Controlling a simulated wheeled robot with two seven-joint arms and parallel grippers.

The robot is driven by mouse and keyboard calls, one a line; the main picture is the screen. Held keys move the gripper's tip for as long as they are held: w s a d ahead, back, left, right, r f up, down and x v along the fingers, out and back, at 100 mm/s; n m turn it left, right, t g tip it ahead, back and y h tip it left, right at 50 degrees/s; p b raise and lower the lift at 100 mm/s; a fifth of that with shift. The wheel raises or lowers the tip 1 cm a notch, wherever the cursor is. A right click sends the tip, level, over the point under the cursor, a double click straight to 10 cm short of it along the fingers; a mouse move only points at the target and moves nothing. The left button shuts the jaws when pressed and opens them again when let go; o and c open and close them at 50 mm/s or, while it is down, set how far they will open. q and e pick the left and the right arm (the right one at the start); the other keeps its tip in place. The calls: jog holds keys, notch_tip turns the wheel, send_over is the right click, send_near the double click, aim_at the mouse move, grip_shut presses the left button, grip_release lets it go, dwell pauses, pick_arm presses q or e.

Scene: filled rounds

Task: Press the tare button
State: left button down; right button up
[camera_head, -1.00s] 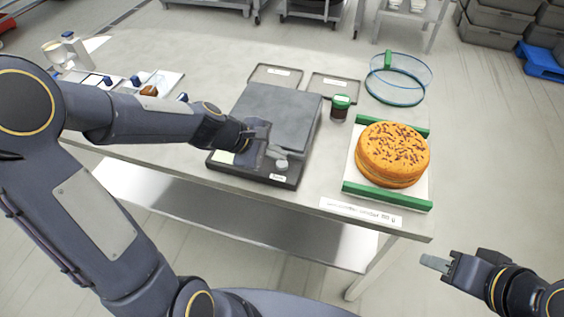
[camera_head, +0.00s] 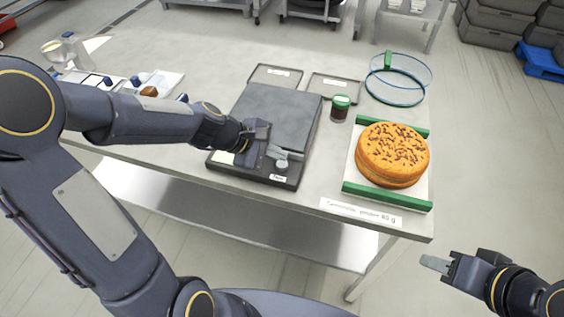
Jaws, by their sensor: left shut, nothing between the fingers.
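The scale (camera_head: 277,112) has a dark grey platform and a black front panel, and stands on the table. Its tare button (camera_head: 281,165) is a pale round knob at the front right of the panel, above a small white label (camera_head: 277,177). My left gripper (camera_head: 298,155) is shut and empty. Its fingertips are over the panel, just above and right of the button; I cannot tell whether they touch it. The gripper hides part of the panel. My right gripper (camera_head: 434,263) is off the table's right front, empty; its fingers look close together.
An orange sprinkled cake (camera_head: 393,154) sits on a white board with green bars (camera_head: 387,196). A paper label (camera_head: 361,212) lies near the front edge.

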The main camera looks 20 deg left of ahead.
aim_at(277, 165)
dwell(0.5)
pick_arm(q)
jog(key=shift+f+b, duration=0.4)
jog(key=shift+b, duration=0.05)
jog(key=shift+f+b, duration=0.45)
jog(key=shift+f, duration=0.05)
dwell(0.5)
jog(key=shift+r, duration=0.15)
jog(key=shift+r+p, duration=0.8)
jog(key=shift+p, duration=0.05)
notch_tip(277, 165, up, 5)
jog(key=p, duration=0.4)
jog(key=shift+p, duration=0.35)
